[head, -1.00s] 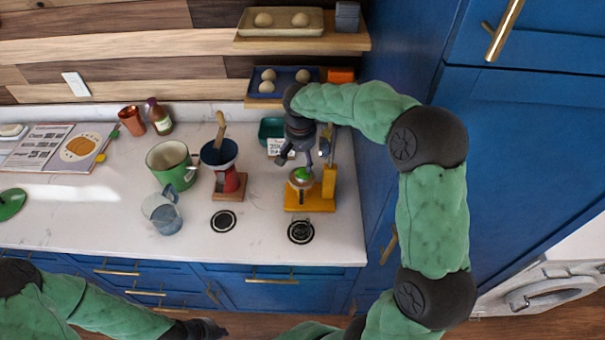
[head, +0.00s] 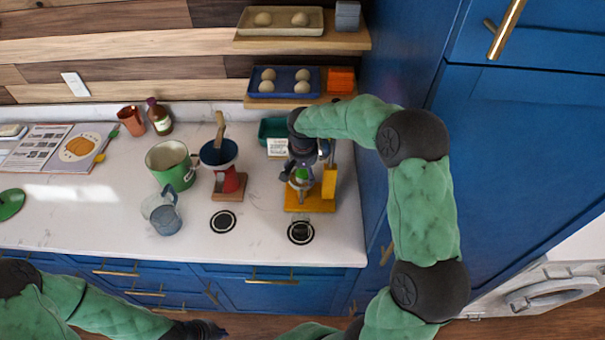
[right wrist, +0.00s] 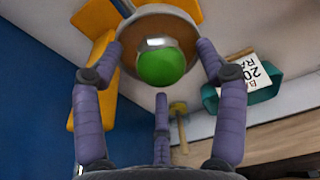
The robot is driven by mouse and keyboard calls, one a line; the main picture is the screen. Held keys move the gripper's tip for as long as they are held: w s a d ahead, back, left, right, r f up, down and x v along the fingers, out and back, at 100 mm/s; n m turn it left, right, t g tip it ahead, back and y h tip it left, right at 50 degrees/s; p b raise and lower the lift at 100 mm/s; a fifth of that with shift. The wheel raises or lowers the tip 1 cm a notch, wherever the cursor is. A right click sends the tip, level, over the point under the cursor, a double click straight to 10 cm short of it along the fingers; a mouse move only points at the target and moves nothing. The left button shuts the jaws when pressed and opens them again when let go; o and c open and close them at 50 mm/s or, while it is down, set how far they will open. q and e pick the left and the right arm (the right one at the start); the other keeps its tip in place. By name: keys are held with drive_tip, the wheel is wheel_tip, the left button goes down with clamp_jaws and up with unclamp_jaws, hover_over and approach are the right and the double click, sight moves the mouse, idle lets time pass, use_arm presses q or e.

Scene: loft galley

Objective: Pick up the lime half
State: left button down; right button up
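The lime half (head: 301,174) is a small green dome on top of a round cup-like part of a yellow stand (head: 329,182) at the right of the counter. In the right wrist view the lime half (right wrist: 162,66) is in front of a brownish round bowl (right wrist: 160,30). My right gripper (head: 302,168) is directly over it, pointing down. Its purple fingers (right wrist: 161,72) are spread around the lime half with gaps, apart from it. My left gripper (head: 207,330) is low at the bottom edge, away from the counter; its fingers are too dark to read.
A red grinder-like stand with a dark blue bowl (head: 218,153), a green mug (head: 170,163) and a glass jug (head: 163,214) stand to the left. A teal container (head: 270,129) is behind. Shelves (head: 300,42) hang at the back; a tall blue cabinet (head: 400,60) bounds the right.

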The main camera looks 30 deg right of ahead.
drive_tip(key=shift+s+r, duration=0.1)
drive_tip(key=c, duration=0.9)
drive_tip(key=shift+a, duration=0.1)
drive_tip(key=shift+c, duration=1)
